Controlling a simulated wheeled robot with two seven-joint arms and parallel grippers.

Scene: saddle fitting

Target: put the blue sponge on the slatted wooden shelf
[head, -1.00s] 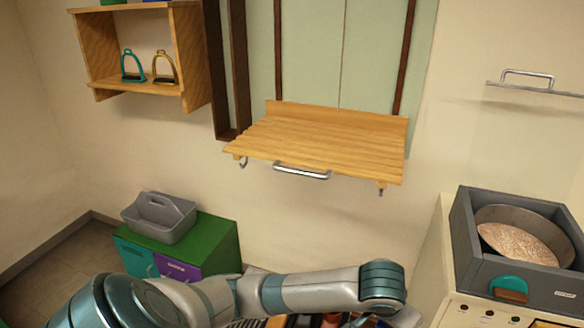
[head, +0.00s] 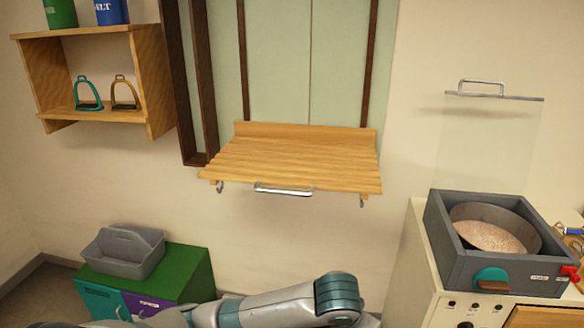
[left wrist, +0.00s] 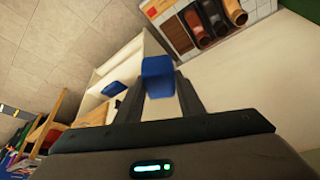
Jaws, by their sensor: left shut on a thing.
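The slatted wooden shelf (head: 290,163) is fixed to the wall in the middle of the head view, with a metal handle at its front edge and a clear top. In the left wrist view my left gripper (left wrist: 161,95) is shut on the blue sponge (left wrist: 158,74), which sticks out beyond the fingers. In the head view only part of my left arm shows, at the bottom and below the shelf. The left gripper and sponge are hidden there. My right gripper is in neither current view.
A wall box (head: 100,85) with two stirrups is at upper left. A grey caddy (head: 122,251) stands on a green-topped cabinet (head: 188,262). A grey box with a round pan (head: 492,236) is at right. Another blue item (left wrist: 114,89) lies in the left wrist view.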

